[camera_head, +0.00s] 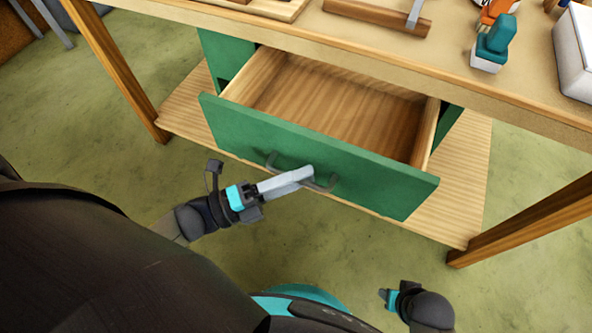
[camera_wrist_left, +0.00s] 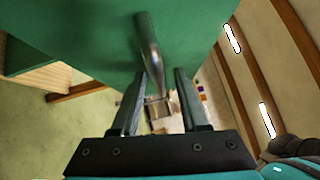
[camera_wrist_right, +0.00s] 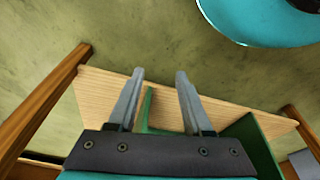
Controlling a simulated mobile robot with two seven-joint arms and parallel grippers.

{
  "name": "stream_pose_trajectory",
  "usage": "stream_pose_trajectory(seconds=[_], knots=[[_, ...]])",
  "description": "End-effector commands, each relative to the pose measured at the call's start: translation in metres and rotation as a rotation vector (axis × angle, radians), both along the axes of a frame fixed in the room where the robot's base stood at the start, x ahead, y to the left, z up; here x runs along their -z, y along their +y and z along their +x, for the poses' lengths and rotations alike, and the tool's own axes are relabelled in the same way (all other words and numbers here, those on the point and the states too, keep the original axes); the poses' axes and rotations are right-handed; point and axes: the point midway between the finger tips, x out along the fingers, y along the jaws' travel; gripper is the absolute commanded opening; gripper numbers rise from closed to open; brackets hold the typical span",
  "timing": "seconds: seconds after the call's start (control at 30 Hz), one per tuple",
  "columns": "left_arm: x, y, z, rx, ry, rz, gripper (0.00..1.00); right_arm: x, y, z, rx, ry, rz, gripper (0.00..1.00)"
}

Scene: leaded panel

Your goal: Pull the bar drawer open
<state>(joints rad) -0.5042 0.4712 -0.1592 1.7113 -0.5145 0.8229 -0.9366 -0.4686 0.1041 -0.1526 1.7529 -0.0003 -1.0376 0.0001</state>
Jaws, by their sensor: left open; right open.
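The bar drawer, with its green front (camera_head: 388,188) and wooden inside (camera_head: 330,105), stands pulled well out from under the workbench and looks empty. Its grey bar handle (camera_head: 271,161) is on the front. My left gripper (camera_head: 309,175) is at the handle's right part, jaws open. In the left wrist view, the handle (camera_wrist_left: 149,45) reaches between the open fingers (camera_wrist_left: 161,82); whether they touch it I cannot tell. My right gripper (camera_head: 384,294) is low at the right, away from the drawer. In the right wrist view its fingers (camera_wrist_right: 160,77) are apart and empty.
The workbench top (camera_head: 290,30) overhangs the drawer. A wooden shelf (camera_head: 462,180) lies below, between wooden legs (camera_head: 520,220). A teal object (camera_head: 495,40) and a white box (camera_head: 575,50) stand on the bench. Green floor is clear around my right gripper.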

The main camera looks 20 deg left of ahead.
Motion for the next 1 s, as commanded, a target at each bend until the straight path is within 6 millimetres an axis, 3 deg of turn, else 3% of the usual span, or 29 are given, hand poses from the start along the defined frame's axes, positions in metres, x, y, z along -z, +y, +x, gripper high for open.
stream_pose_trajectory(seconds=[0.27,0.43,0.63,1.0], knots=[[0.0,0.001,-0.001,0.001,0.0,0.0,0.44,0.0,0.0,0.0,0.0,-0.001,0.0,0.5],[0.003,0.012,-0.011,0.001,0.003,0.002,0.44,-0.002,0.0,0.001,0.0,-0.006,0.001,0.5],[0.009,0.045,-0.042,-0.002,0.006,0.003,0.44,0.014,-0.002,-0.011,0.0,0.024,-0.003,0.5],[0.019,0.1,-0.092,0.0,0.002,0.002,0.44,0.025,-0.006,-0.014,-0.001,0.024,-0.009,0.5]])
